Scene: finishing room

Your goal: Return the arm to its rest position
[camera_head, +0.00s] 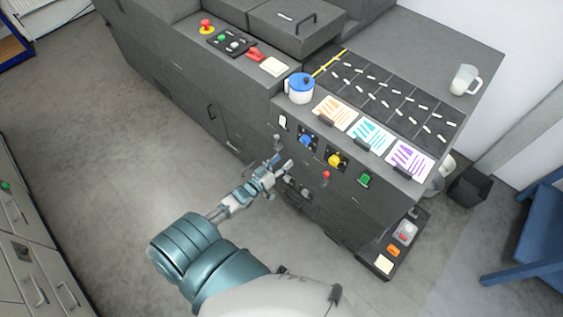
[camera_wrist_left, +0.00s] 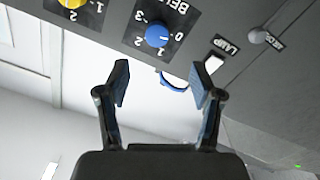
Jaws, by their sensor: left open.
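My left arm (camera_head: 232,205) reaches from the bottom of the head view toward the front panel of a dark grey machine. My left gripper (camera_head: 284,165) is in front of that panel, below and left of the blue knob (camera_head: 306,140). In the left wrist view, the gripper (camera_wrist_left: 165,82) has its two fingers wide apart with nothing held. The blue knob also shows in the wrist view (camera_wrist_left: 158,36), beyond the fingertips and apart from them. My right gripper is not in view.
The machine panel also has a yellow knob (camera_head: 334,160), a red-tipped lever (camera_head: 326,176) and a green button (camera_head: 365,180). A blue-lidded pot (camera_head: 300,88) stands at the top edge. A pedal box (camera_head: 397,243) is low at right. The floor at left (camera_head: 100,150) is clear.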

